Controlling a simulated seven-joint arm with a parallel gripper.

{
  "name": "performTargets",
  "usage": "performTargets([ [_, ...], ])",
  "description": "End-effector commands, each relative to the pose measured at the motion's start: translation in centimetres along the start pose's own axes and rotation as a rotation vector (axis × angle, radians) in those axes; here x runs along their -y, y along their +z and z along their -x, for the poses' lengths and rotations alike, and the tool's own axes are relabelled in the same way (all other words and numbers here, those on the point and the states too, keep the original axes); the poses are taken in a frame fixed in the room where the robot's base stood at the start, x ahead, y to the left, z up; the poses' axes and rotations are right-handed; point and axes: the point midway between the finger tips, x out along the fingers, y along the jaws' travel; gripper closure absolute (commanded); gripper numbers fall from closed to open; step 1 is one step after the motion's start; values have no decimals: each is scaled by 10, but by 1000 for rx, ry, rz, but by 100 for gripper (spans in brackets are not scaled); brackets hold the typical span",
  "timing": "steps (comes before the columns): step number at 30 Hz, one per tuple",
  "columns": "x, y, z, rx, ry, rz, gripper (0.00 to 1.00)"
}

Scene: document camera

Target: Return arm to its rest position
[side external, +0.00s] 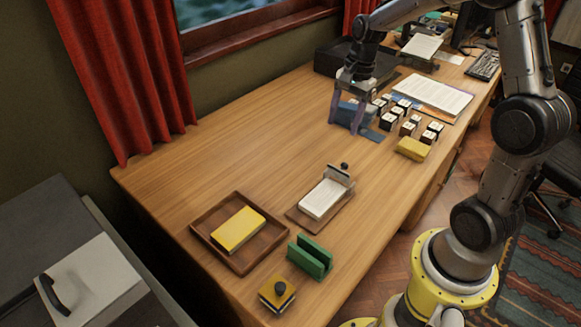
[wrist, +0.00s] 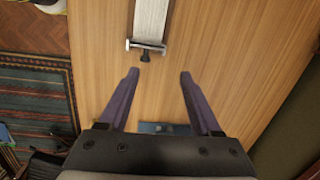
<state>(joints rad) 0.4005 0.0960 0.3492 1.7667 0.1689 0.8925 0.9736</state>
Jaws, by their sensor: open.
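My gripper (side external: 344,126) hangs over the back middle of the wooden desk in the side external view, fingers pointing down. Its two purple fingers are spread apart with nothing between them. In the wrist view the open fingers (wrist: 159,74) show bare wood between them. A blue block (side external: 351,113) stands by the fingers in the side external view; I cannot tell whether they touch. A blue edge (wrist: 165,128) shows below the fingers in the wrist view, partly hidden by the gripper body.
A paper stack on a clamp board (side external: 308,219), a brown tray (side external: 204,231) holding a yellow block (side external: 238,230), a green holder (side external: 310,258) and a yellow knobbed block (side external: 277,292) stand nearer. Several small stamps (side external: 407,129) stand right of my gripper. The desk's left middle is clear.

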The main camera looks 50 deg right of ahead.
Motion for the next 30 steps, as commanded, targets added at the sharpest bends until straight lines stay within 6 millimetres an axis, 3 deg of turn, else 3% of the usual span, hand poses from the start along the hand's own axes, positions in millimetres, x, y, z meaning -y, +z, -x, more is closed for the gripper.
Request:
performTargets([
  [1, 2, 17, 22, -23, -42, 46, 35],
  [6, -18, 74, 82, -95, -156, 272, 35],
  [12, -70, 126, 124, -192, -261, 626, 35],
  [16, -110, 146, 134, -263, -304, 868, 35],
  [21, -156, 156, 127, -356, -310, 1176, 35],
  [24, -172, 154, 116, -382, -272, 1308, 35],
  [28, -178, 151, 106, -389, -222, 1425, 35],
  [30, -177, 150, 107, -397, -216, 1459, 41],
])
